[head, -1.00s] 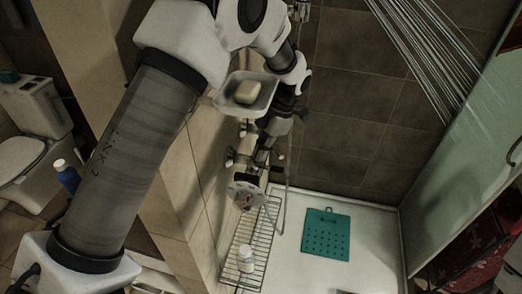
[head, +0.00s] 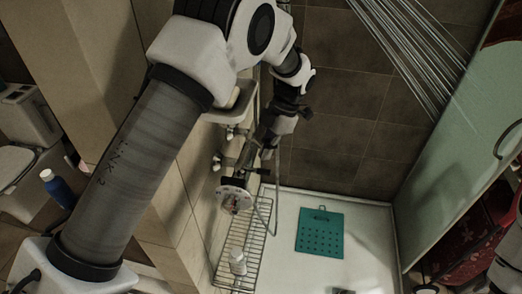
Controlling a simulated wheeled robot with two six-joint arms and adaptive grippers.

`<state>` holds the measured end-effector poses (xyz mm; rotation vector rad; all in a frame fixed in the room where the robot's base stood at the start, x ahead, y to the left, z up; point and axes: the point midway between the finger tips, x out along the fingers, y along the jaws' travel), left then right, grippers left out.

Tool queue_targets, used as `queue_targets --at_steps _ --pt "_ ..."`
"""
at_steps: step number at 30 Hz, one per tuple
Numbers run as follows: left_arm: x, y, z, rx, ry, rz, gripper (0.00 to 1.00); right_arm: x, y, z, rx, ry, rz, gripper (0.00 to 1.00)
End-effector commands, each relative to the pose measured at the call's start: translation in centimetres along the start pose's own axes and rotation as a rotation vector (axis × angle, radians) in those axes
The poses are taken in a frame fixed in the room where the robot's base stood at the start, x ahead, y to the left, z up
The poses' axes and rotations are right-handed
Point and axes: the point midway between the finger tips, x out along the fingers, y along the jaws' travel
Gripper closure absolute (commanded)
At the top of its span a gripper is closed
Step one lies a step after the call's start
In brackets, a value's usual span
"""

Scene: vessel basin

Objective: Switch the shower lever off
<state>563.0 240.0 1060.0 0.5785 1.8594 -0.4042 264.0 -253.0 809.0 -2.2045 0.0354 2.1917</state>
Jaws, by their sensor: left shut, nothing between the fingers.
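My left gripper (head: 266,150) is shut and empty, pointing down beside the tiled shower wall. It hangs just above and to the right of a round pale shower piece (head: 235,199), with a thin hose looping beside it. Chrome wall fittings (head: 217,163) stick out left of the gripper. The shower lever cannot be told apart with certainty among these fittings; the gripper partly covers that area, and contact cannot be judged. Water streams (head: 405,50) fall at the upper right. My right gripper is out of view.
A soap dish (head: 240,103) on the wall is partly hidden by my left arm. A wire rack (head: 250,237) holding a white bottle (head: 237,262) lies below. A teal mat (head: 320,232) lies on the white basin (head: 375,218). A glass panel (head: 455,130) stands at right.

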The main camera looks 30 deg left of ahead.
Motion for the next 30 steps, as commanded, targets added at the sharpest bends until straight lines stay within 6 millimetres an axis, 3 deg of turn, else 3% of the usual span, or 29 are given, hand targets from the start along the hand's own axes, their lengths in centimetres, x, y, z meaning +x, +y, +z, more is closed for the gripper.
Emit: queue_targets --at_steps 18,30 --pt "-1.6 1.1 4.2 0.000 -0.002 0.000 1.00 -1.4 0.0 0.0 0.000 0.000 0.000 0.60" --pt "-2.2 2.1 5.4 -0.001 -0.003 0.002 1.00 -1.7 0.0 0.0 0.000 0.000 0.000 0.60"
